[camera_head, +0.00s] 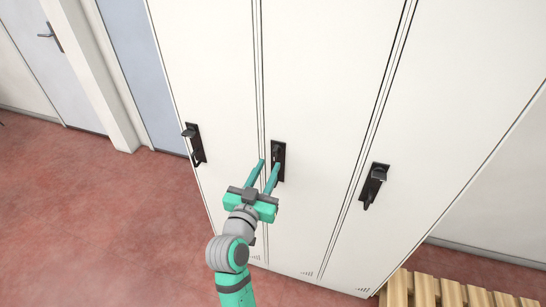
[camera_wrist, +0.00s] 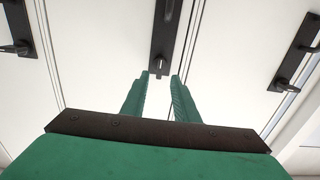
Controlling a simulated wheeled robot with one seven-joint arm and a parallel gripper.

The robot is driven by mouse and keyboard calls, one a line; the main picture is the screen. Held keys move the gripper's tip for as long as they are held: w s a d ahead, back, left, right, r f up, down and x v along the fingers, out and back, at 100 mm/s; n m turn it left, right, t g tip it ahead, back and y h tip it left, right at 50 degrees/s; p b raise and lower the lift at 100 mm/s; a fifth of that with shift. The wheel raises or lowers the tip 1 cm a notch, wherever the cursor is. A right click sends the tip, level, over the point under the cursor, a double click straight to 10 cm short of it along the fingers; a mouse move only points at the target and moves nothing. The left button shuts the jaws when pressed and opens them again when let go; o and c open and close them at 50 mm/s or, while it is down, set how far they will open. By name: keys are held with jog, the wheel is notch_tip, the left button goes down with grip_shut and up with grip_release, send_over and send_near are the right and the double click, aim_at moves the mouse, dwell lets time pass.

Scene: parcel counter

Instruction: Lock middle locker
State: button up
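The middle locker (camera_head: 322,80) is a tall white door between two like doors, and it is shut. Its black lock plate (camera_head: 279,152) sits near the seam at the door's left side. In the wrist view the plate (camera_wrist: 167,40) runs up from a small metal knob or key (camera_wrist: 159,64) at its lower end. My gripper (camera_head: 270,168) is teal, with its fingers apart and nothing between them. In the wrist view the fingertips are just below the knob, one to each side. Whether they touch the plate is not clear.
The left locker has a black lock (camera_head: 194,144) and the right locker has another (camera_head: 374,185). A slatted wooden bench (camera_head: 450,292) stands at the lower right. The red floor (camera_head: 100,220) is clear on the left, by a door with a handle (camera_head: 50,37).

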aim_at(274, 155)
jog(key=shift+x, duration=2.8)
grip_shut()
